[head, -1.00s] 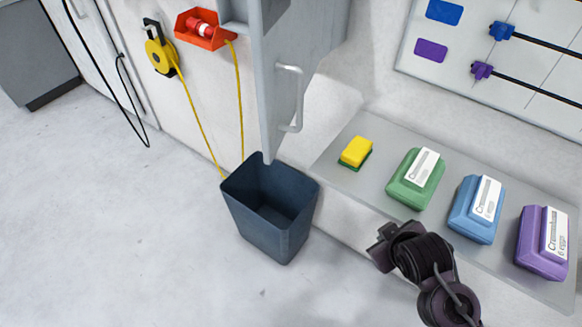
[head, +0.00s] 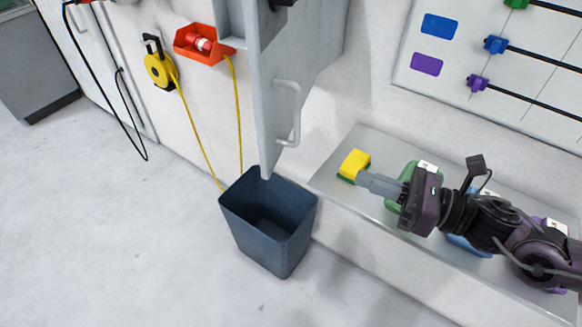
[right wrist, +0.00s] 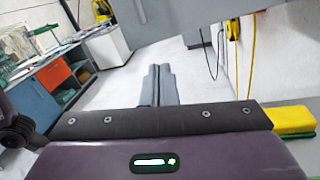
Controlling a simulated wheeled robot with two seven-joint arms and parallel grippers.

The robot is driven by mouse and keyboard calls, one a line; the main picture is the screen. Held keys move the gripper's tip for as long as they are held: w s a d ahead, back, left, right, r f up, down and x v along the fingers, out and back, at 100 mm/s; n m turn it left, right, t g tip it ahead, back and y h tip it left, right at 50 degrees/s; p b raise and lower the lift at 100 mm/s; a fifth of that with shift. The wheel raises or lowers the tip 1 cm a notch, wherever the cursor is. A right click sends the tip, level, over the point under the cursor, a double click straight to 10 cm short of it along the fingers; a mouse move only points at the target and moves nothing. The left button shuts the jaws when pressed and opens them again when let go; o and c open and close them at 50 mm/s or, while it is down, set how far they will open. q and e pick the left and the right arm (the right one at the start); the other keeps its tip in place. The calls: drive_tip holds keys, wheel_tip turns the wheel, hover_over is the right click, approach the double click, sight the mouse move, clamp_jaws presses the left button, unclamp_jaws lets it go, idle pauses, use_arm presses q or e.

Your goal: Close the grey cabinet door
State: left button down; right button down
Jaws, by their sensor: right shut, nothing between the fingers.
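The grey cabinet door (head: 265,100) stands open in the head view, jutting out from the wall above the floor bin. Its bar handle (head: 296,115) is on the face toward the right. In the right wrist view a grey panel (right wrist: 200,15), seemingly this door, crosses the top above the fingers. My right gripper (head: 364,181) is shut and empty, pointing left over the shelf. In the head view its tips overlap the yellow-green sponge (head: 353,163), lower right of the handle and apart from the door. In the right wrist view the fingers (right wrist: 158,85) are together. My left gripper is out of view.
A dark blue bin (head: 268,230) stands on the floor below the door. A yellow cable reel (head: 158,65) and red holder (head: 203,45) hang left of the door. Floor at left is clear.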

drive_tip(key=s+n+g, duration=0.2)
drive_tip(key=n, duration=0.2)
drive_tip(key=y+p, duration=0.1)
approach(273, 167)
drive_tip(key=shift+g, duration=0.3)
drive_tip(key=x, duration=0.3)
drive_tip(key=r+x, duration=0.1)
drive_tip(key=x, duration=0.1)
drive_tip(key=shift+w+a, duration=0.15)
drive_tip(key=shift+a, duration=0.05)
drive_tip(key=shift+w+a+f+p, duration=0.2)
drive_tip(key=shift+a+p, duration=0.25)
drive_tip(key=shift+a, duration=0.2)
drive_tip(key=shift+a+f, duration=0.1)
